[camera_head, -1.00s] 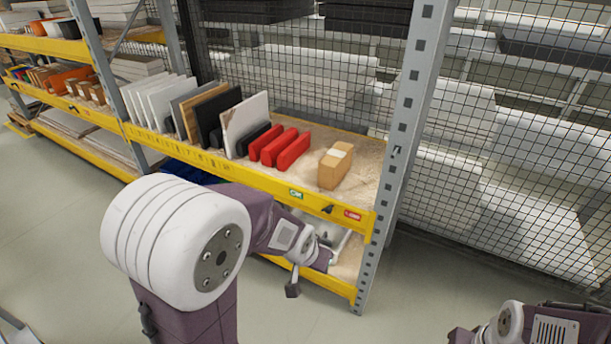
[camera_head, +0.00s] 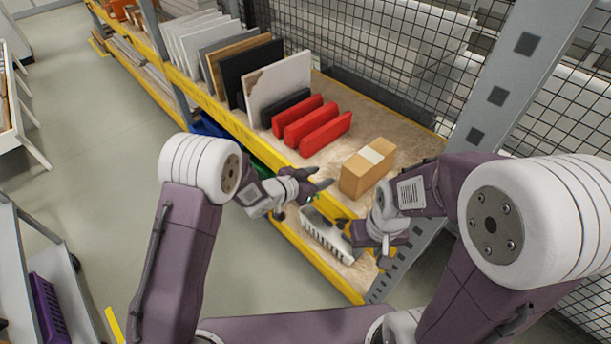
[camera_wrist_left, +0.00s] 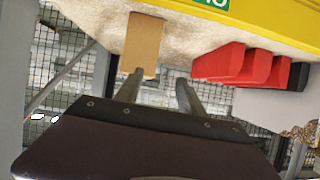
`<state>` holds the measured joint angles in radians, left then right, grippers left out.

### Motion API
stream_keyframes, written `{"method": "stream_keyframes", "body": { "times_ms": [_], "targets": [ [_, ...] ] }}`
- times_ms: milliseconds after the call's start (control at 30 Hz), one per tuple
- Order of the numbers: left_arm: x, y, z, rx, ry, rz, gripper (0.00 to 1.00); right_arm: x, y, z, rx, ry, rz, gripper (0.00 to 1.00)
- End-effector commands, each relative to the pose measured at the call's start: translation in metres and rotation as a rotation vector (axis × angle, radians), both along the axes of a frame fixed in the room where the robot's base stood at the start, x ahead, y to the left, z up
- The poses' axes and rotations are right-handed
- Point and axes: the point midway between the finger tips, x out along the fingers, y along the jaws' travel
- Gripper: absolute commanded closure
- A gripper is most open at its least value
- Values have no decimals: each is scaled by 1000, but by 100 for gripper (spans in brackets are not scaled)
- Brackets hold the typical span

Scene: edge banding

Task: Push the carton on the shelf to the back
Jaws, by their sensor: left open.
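The carton (camera_head: 367,168) is a small brown box with a pale label on top. It sits on the upper shelf (camera_head: 400,130) near its front edge, right of the red blocks. My left gripper (camera_head: 322,178) is open and empty at the shelf's front edge, left of the carton and apart from it. In the left wrist view the carton (camera_wrist_left: 142,45) shows beyond the open fingers (camera_wrist_left: 158,88), nearer the left finger. My right gripper (camera_head: 385,246) is in front of the shelf's right end, below the carton; its fingers are not clear.
Several red blocks (camera_head: 312,126) and upright panels (camera_head: 245,72) stand left of the carton. A grey rack post (camera_head: 500,95) rises at the right. A yellow beam (camera_head: 240,128) edges the shelf, and wire mesh (camera_head: 400,62) closes its back.

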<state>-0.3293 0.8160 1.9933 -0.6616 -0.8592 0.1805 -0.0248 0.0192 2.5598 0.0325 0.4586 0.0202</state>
Motion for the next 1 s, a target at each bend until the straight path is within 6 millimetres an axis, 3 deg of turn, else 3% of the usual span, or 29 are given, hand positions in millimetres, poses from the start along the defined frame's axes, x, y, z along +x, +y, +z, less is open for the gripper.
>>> {"method": "stream_keyframes", "body": {
  "times_ms": [100, 200, 367, 533, 933, 1000],
  "targets": [
    [-15, -10, -25, 16, 44, -27, 54, 0, 0, 1, 0, 0, 0, 64],
    [-23, -15, -36, 24, 65, -41, 54, 0, 0, 1, 0, 0, 0, 64],
    [-28, -21, -39, 26, 70, -54, 54, 0, 0, 1, 0, 0, 0, 64],
    [-25, -25, -50, 26, 70, -54, 54, 0, 0, -10, 0, 0, 0, 64],
    [1, -61, -107, 28, 69, -53, 54, -1, 0, -61, 0, 0, 0, 64],
    [8, -69, -105, 25, 67, -53, 54, -1, 0, -59, 0, 0, 0, 64]
  ]
}}
